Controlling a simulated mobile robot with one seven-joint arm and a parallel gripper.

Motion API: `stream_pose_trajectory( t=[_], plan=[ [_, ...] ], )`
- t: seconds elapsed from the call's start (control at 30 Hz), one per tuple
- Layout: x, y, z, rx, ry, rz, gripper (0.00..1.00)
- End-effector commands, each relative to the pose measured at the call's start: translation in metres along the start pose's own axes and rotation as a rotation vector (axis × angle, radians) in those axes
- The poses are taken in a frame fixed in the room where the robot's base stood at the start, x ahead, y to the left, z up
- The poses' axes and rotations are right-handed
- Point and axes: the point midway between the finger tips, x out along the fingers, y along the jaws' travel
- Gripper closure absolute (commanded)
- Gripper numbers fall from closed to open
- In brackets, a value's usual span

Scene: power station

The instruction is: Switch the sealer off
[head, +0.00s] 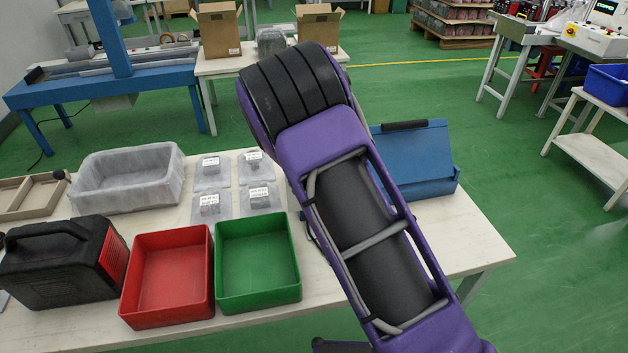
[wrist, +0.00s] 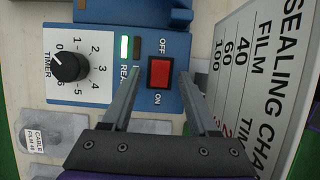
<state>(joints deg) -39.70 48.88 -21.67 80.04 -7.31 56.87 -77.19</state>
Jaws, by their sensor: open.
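The sealer is a blue box (head: 415,158) with a black handle bar, on the table right of my arm in the head view. In the wrist view its blue panel (wrist: 181,112) carries a red rocker switch (wrist: 160,72), with OFF above it and ON below. I cannot tell which side is pressed. A green light (wrist: 124,47) is lit beside a dark one. A black timer knob (wrist: 69,67) sits to the left. My gripper (wrist: 160,79) is open, with one finger on each side of the switch in the picture; contact is unclear. My arm hides the gripper in the head view.
A sealing chart (wrist: 265,85) stands right of the panel. Packets (wrist: 47,136) lie lower left. Left of my arm are a green bin (head: 257,305), a red bin (head: 168,317), a grey tub (head: 130,200) and a black case (head: 55,275). The table's right front is clear.

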Motion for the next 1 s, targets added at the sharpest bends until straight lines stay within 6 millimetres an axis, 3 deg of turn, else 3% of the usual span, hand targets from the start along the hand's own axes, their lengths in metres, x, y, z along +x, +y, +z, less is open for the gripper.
stream_pose_trajectory(
  t=[0.17, 0.2, 0.5, 0.53, 0.77, 1.0],
  plan=[
    [0.0, 0.0, 0.0001, 0.0, 0.0, 0.0, 0.4],
    [0.0, 0.0, 0.0001, 0.0, 0.0, 0.0, 0.44],
    [-0.0004, 0.0001, 0.0, 0.0, 0.0, 0.0, 0.98],
    [-0.0004, 0.0001, 0.0, 0.0, 0.0, 0.0, 1.0],
    [-0.0006, 0.0001, 0.0009, 0.001, 0.006, 0.0, 1.0],
    [-0.001, -0.0003, 0.007, 0.005, 0.124, -0.004, 1.0]
  ],
)
